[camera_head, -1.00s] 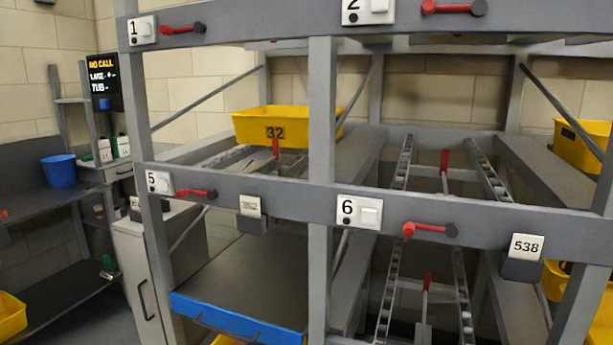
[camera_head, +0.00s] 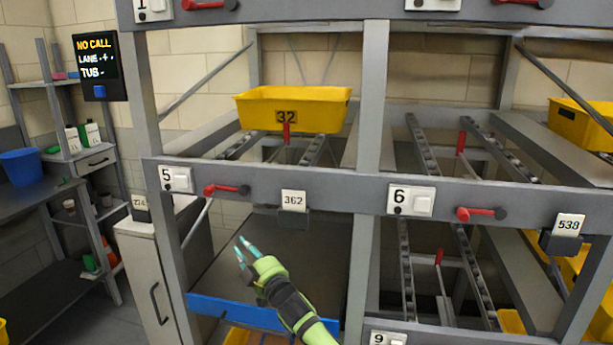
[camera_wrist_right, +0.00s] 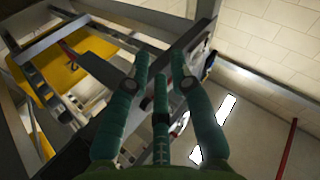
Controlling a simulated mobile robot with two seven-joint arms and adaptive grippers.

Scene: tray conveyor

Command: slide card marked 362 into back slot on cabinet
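The white card marked 362 (camera_head: 293,200) sits upright in a dark holder on the rack's middle rail, between labels 5 and 6. The grey cabinet (camera_head: 148,268) stands left of the rack. On its top a dark holder (camera_head: 140,209) shows a pale card whose number I cannot read surely; the cabinet's back slot cannot be made out. My right gripper (camera_head: 242,247) is below and left of card 362, in front of the rack bay and apart from the card. In the right wrist view its green fingers (camera_wrist_right: 160,65) are spread and empty. My left gripper is not in view.
A yellow tub marked 32 (camera_head: 292,110) rests on the rollers above the rail. Red levers (camera_head: 226,189) stick out from the rail. A card marked 538 (camera_head: 568,225) is at the right. A blue-edged shelf (camera_head: 235,312) lies below. Rack posts flank the bay.

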